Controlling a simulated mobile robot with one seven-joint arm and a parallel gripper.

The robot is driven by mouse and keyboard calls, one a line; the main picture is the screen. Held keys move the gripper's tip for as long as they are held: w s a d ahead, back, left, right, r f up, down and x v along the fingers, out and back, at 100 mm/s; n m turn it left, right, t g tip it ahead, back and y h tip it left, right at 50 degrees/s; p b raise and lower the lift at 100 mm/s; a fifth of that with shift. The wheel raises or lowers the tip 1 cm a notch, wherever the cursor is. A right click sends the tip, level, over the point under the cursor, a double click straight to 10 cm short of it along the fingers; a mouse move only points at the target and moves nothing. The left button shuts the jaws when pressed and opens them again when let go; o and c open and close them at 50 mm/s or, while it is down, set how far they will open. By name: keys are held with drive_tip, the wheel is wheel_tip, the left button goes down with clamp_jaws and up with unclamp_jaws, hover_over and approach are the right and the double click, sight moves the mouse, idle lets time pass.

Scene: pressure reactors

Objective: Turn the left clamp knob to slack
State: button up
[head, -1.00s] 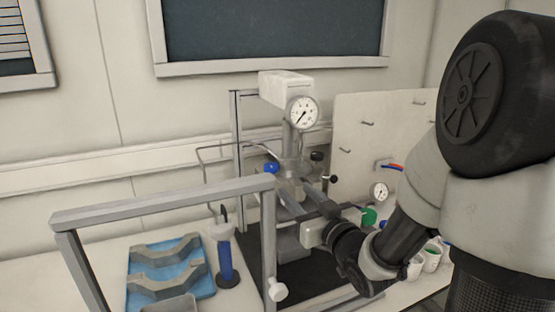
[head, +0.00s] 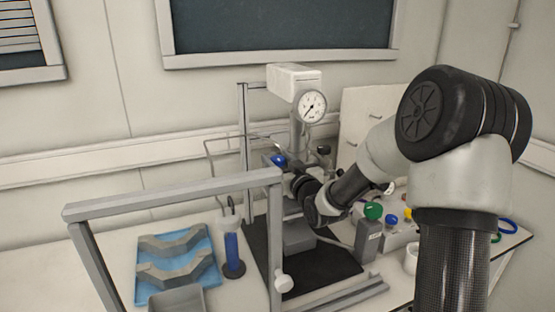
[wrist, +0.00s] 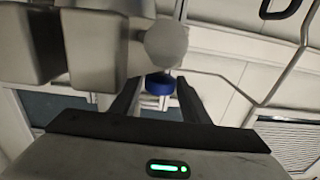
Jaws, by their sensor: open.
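A blue knob (head: 279,160) is on the left side of the reactor head, below the pressure gauge (head: 312,105). My gripper (head: 297,184) is close to it at the reactor's front, partly hidden by my wrist in the head view. In the wrist view my gripper (wrist: 158,90) is open, and a blue round part (wrist: 158,84) appears between its fingers; I cannot tell whether they reach around it. A grey round part (wrist: 166,43) is just above. A white knob (head: 284,283) is on the front frame post. I cannot tell which is the left clamp knob.
A grey metal frame (head: 170,197) stands in front of the reactor. A blue tray (head: 150,292) with grey pieces and a blue cylinder (head: 232,252) are at left. A box with a green knob (head: 373,210) is at right, near other coloured knobs.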

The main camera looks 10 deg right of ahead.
drive_tip(key=c, duration=0.8)
drive_tip(key=shift+w+n+g+y, duration=0.1)
drive_tip(key=shift+n+g+y, duration=0.3)
drive_tip(key=shift+n+y, duration=0.6)
drive_tip(key=o, duration=0.8)
drive_tip(key=v, duration=1.7)
drive_tip(key=shift+d+b, duration=0.2)
drive_tip(key=shift+b, duration=0.1)
